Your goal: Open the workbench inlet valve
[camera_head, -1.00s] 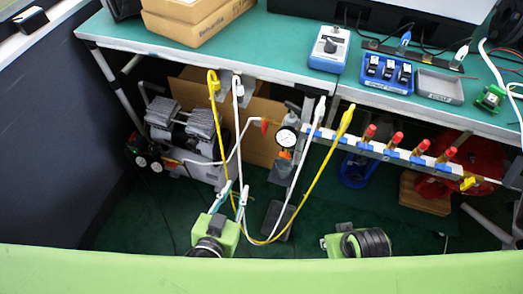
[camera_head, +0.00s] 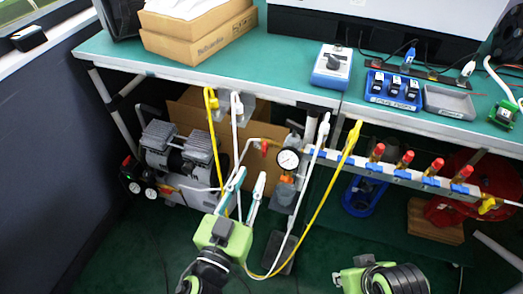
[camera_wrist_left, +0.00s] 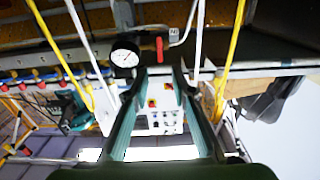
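The inlet valve shows as a red handle (camera_head: 264,147) on the air line below the workbench edge, just left of the round pressure gauge (camera_head: 288,160). In the left wrist view the red handle (camera_wrist_left: 159,48) stands upright, ahead of the fingers and roughly centred between them. My left gripper (camera_head: 251,172) is open and empty, with its two pale fingers pointing up towards the valve from below. The fingers also show apart in the left wrist view (camera_wrist_left: 160,82). No contact with the handle is visible. My right gripper's green body (camera_head: 350,281) is low in the head view; its fingers cannot be made out.
Yellow and white hoses (camera_head: 333,185) hang in loops around my left gripper. A compressor (camera_head: 180,155) stands at left under the bench. A manifold with several red-topped fittings (camera_head: 405,160) runs right of the gauge. The green workbench top (camera_head: 285,72) overhangs the valve.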

